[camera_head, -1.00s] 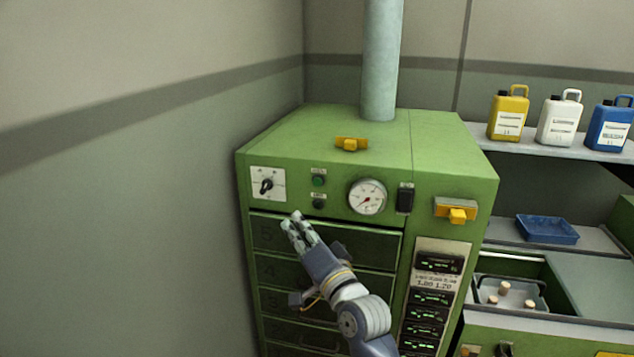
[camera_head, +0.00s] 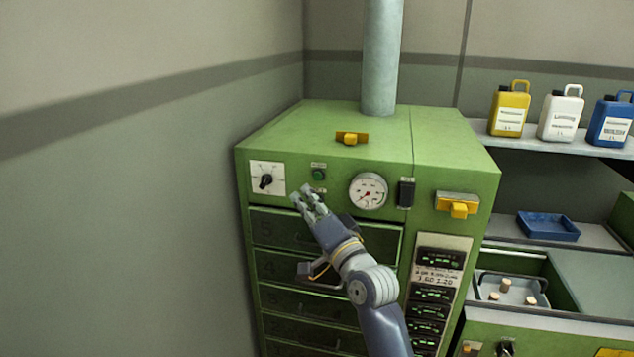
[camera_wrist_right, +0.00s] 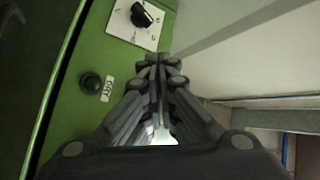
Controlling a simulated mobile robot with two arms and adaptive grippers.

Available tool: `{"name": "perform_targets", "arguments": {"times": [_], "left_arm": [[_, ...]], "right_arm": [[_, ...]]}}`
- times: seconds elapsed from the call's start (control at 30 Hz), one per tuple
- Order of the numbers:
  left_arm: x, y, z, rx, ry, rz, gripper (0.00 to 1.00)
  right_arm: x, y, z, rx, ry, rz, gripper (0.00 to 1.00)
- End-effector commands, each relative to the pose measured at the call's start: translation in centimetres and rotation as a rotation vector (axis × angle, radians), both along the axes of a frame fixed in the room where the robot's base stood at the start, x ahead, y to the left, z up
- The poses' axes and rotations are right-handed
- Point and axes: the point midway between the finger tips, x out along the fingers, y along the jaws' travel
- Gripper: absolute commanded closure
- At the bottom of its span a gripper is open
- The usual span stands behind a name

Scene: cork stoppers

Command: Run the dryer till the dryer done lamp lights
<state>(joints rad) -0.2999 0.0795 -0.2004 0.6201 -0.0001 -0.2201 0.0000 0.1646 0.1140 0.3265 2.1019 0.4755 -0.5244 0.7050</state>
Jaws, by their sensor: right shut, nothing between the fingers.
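The green dryer cabinet (camera_head: 460,150) stands in the room corner. Its front panel holds a rotary knob on a white plate (camera_head: 266,178), also in the right wrist view (camera_wrist_right: 141,14). Right of it is a dark green round fitting under a small label (camera_head: 318,174). A second, lower round fitting with a label shows in the right wrist view (camera_wrist_right: 91,83); my fingers largely hide it in the head view. Neither visibly glows. My right gripper (camera_head: 303,191) is shut and empty in front of the panel, between knob and fittings; contact cannot be told. My left gripper is out of view.
A round gauge (camera_head: 368,191), a black switch (camera_head: 406,193) and a yellow handle (camera_head: 458,205) are right on the panel. Numbered drawers (camera_head: 272,228) lie below. Jugs (camera_head: 510,110) and a blue tray (camera_head: 548,227) stand right.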

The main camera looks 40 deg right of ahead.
Motion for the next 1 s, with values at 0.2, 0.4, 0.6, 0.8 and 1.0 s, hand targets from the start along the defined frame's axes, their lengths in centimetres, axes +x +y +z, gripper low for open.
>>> {"name": "perform_targets", "arguments": {"times": [0.2,0.4,0.6,0.8,1.0], "left_arm": [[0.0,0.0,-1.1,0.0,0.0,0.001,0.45],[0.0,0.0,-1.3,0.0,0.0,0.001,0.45],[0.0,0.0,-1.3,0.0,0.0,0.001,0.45],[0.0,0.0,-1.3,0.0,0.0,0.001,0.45],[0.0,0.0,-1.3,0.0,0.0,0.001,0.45]], "right_arm": [[1.9,-2.2,0.0,-0.001,0.0,0.0,1.0],[2.8,-3.3,0.0,0.0,0.0,0.0,1.0],[3.0,-3.6,0.0,0.001,0.0,0.0,1.0],[3.0,-3.5,0.0,0.001,0.0,0.0,1.0],[3.0,-3.5,0.0,0.001,0.0,0.0,1.0]]}}
